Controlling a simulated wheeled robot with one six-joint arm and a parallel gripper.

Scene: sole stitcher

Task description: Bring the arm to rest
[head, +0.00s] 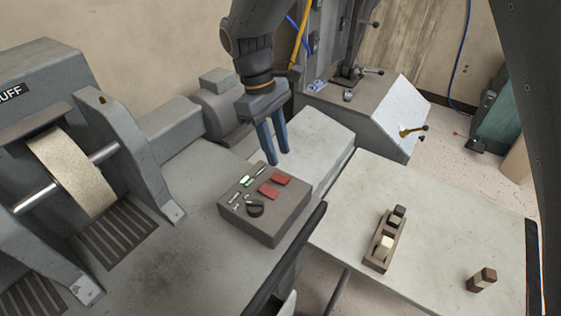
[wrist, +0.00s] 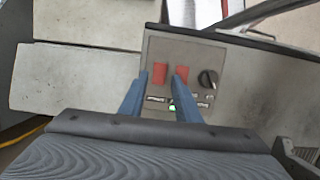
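My gripper (head: 277,157) hangs from my arm in the head view, its two blue fingers pointing down. The fingers are apart with nothing between them. It is over the far edge of a dark grey control box (head: 264,230), and a gap to the box seems to show. In the wrist view, the gripper's fingers (wrist: 158,85) are also spread, with the control box (wrist: 158,48) beyond them. The box carries two red rocker switches (head: 269,190), a black knob (head: 255,208) and a small green light (head: 246,180).
A buffing machine with a pale wheel (head: 70,172) stands at left. At right, a pale table (head: 350,210) bears a brown holder (head: 376,257) with blocks and a separate brown block (head: 482,279). A grey machine (head: 370,105) stands behind. A dark bar (head: 290,260) crosses in front.

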